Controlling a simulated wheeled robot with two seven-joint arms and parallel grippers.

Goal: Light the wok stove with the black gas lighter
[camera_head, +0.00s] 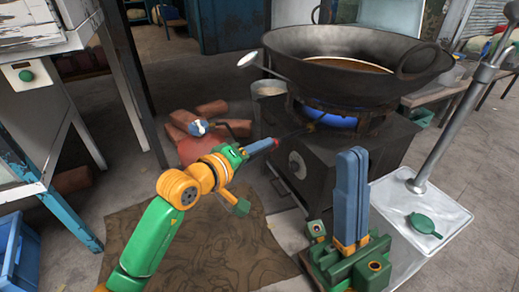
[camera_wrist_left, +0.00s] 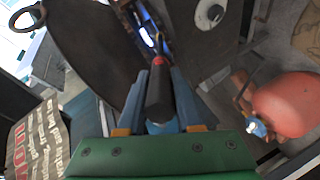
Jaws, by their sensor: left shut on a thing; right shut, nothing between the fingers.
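My left gripper (camera_head: 268,145) is shut on the black gas lighter (camera_wrist_left: 159,88), seen between its two blue fingers in the left wrist view. The lighter's thin tip points at the burner (camera_head: 312,112) under the wok; whether it touches cannot be told. A bright blue glow like flame (camera_head: 341,121) shows at the burner, and also in the left wrist view (camera_wrist_left: 149,41). The wok stove (camera_head: 345,160) is a dark box with a round pale knob (camera_head: 297,165) on its front. My right gripper (camera_head: 351,160) is shut and empty, upright before the stove.
A large dark wok (camera_head: 290,45) with brown liquid sits on the stove. A red gas cylinder (camera_wrist_left: 290,104) with a blue valve stands left of the stove, near brick-like blocks (camera_head: 212,108).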

